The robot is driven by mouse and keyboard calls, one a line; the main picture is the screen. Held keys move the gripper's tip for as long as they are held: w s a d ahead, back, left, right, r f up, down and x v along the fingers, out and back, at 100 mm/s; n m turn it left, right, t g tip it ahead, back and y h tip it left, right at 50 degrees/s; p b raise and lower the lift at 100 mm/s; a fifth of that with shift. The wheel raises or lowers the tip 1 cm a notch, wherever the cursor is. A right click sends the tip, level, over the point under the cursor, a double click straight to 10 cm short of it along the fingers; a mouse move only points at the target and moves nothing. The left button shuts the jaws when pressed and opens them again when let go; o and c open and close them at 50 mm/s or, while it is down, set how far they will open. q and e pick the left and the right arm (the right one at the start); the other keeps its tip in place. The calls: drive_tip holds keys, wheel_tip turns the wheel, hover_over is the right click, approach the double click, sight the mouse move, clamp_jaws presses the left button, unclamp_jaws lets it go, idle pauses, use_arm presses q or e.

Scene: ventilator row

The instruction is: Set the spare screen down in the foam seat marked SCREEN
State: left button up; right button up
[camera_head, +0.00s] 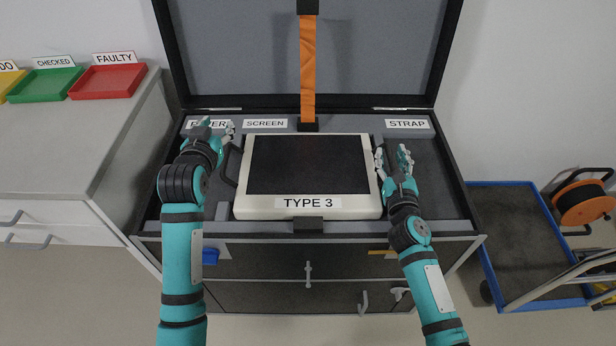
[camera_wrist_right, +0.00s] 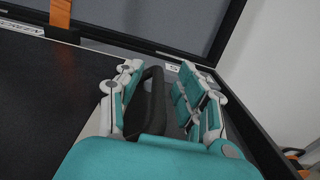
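The spare screen (camera_head: 308,205), a cream frame with a dark panel and a TYPE 3 label, lies flat in the open case, below the SCREEN label (camera_head: 265,123). It hides the seat under it; I cannot tell if it is fully down. My left gripper (camera_head: 219,132) is open at the screen's upper left, off the dark left handle (camera_head: 231,163). My right gripper (camera_head: 393,158) is open at the right side. In the right wrist view its fingers (camera_wrist_right: 160,95) stand apart on both sides of the dark right handle (camera_wrist_right: 148,100), with gaps visible.
The case lid (camera_head: 240,50) stands open behind, with an orange strap (camera_head: 308,65) hanging down it. A counter (camera_head: 60,130) with red (camera_head: 108,82) and green trays is left. A blue cart (camera_head: 515,230) is right.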

use_arm(q)
drive_tip(key=shift+r, duration=0.1)
use_arm(e)
wheel_tip(320, 180, up, 10)
drive_tip(key=shift+f, duration=0.1)
idle(0.7)
